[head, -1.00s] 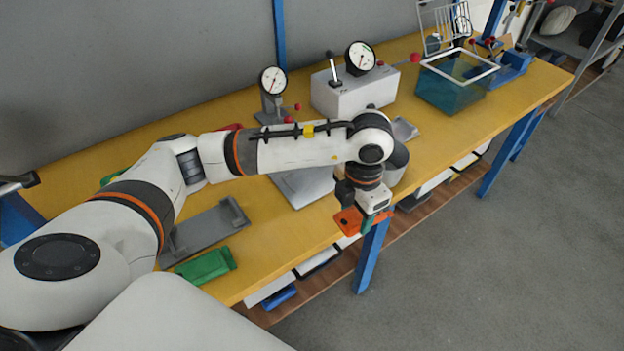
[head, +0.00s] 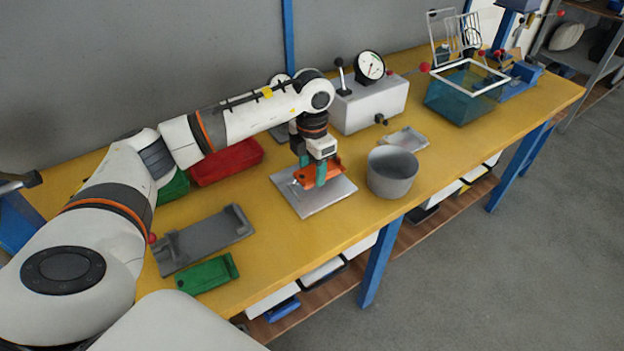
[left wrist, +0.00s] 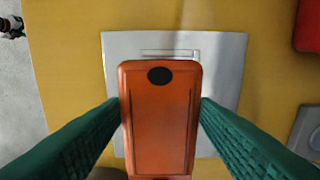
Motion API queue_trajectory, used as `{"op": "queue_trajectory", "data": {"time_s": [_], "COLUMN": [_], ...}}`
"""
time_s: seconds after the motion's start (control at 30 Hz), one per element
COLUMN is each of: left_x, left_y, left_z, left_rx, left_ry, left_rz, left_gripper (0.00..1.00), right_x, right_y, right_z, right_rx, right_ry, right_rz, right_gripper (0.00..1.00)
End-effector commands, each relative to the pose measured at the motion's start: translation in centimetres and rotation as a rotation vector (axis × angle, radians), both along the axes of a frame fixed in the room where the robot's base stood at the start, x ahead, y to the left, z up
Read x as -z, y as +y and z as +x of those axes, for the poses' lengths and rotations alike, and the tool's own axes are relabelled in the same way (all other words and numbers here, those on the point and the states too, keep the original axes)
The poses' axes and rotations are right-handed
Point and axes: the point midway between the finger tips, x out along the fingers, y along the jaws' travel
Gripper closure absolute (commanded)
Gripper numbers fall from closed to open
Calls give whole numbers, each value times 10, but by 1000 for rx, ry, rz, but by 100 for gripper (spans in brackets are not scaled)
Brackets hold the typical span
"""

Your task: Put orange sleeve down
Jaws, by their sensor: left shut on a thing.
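The orange sleeve (head: 328,172) is in my left gripper (head: 321,172), just over the light grey plate (head: 316,201) on the yellow bench. In the left wrist view the sleeve (left wrist: 160,115) lies lengthwise between the two green fingers of my left gripper (left wrist: 160,120), with a dark oval spot at its far end. The plate (left wrist: 225,65) shows behind it. I cannot tell whether the sleeve touches the plate. My right gripper is not in view.
A grey round bin (head: 392,172) stands close to the right of the plate. A red tray (head: 228,162) is to the left, a grey fixture (head: 203,240) and green block (head: 208,273) at the front left. A gauge box (head: 370,103) stands behind. Bare bench lies in front of the plate.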

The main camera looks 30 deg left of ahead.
Motion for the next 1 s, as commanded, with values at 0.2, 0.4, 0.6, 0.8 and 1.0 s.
{"op": "queue_trajectory", "data": {"time_s": [0.2,0.4,0.6,0.8,1.0], "left_x": [28,35,36,38,38], "left_y": [0,1,0,0,0], "left_z": [0,0,0,0,0], "left_rx": [1,0,0,0,0], "left_ry": [1,0,0,1,1], "left_rz": [-1,1,0,0,0], "left_gripper": [73,73,73,28,24], "right_x": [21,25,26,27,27], "right_y": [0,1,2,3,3], "right_z": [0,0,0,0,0], "right_rx": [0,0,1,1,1], "right_ry": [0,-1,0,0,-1], "right_rz": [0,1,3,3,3], "right_gripper": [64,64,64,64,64]}}
